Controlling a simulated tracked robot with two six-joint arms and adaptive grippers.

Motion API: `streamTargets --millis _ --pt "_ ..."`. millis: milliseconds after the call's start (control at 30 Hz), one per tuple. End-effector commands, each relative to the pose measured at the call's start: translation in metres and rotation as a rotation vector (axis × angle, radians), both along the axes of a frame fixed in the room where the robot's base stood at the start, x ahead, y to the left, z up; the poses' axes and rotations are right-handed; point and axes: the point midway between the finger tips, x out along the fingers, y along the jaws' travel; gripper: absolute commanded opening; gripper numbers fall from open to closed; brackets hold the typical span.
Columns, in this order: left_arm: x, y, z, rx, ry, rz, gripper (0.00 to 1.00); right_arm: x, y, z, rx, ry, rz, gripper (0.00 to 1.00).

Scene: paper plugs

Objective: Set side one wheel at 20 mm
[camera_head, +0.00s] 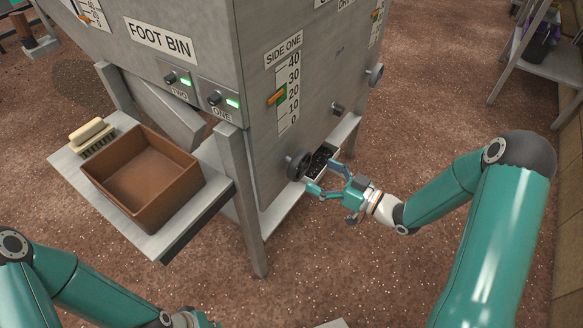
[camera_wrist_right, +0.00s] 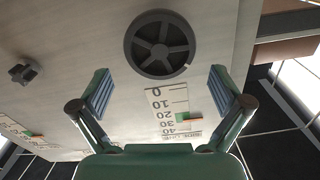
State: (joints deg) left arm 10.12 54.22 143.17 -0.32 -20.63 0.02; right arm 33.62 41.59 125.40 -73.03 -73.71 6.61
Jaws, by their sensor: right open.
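The side one wheel (camera_head: 299,165) is a dark round handwheel low on the grey machine's side face. In the right wrist view the spoked wheel (camera_wrist_right: 160,43) lies ahead of my fingertips, centred between them and apart from both. My right gripper (camera_head: 325,177) is open and empty, just right of the wheel. The side one scale (camera_head: 288,95), marked 0 to 40, is above the wheel. Its orange pointer (camera_head: 276,98) sits near the 20 mark, beside a green band; the exact reading is too small to tell. My left gripper (camera_head: 190,318) is barely visible at the bottom edge.
A brown bin (camera_head: 143,178) and a brush (camera_head: 91,135) sit on a shelf at left.

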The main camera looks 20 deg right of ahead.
Motion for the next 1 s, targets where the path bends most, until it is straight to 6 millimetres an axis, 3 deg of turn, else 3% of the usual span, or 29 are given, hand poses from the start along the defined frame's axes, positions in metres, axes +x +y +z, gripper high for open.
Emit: streamTargets --millis 300,733,1000 --pt "0.000 0.000 -0.005 0.000 0.000 0.000 0.00 0.040 0.032 -0.001 -0.001 0.000 0.002 1.00" --pt "0.000 0.000 -0.006 0.000 0.000 0.000 0.00 0.047 0.037 0.000 0.000 0.002 -0.001 1.00" --pt "0.000 0.000 -0.006 0.000 0.000 0.000 0.00 0.047 0.037 0.000 0.000 0.002 -0.001 0.57"
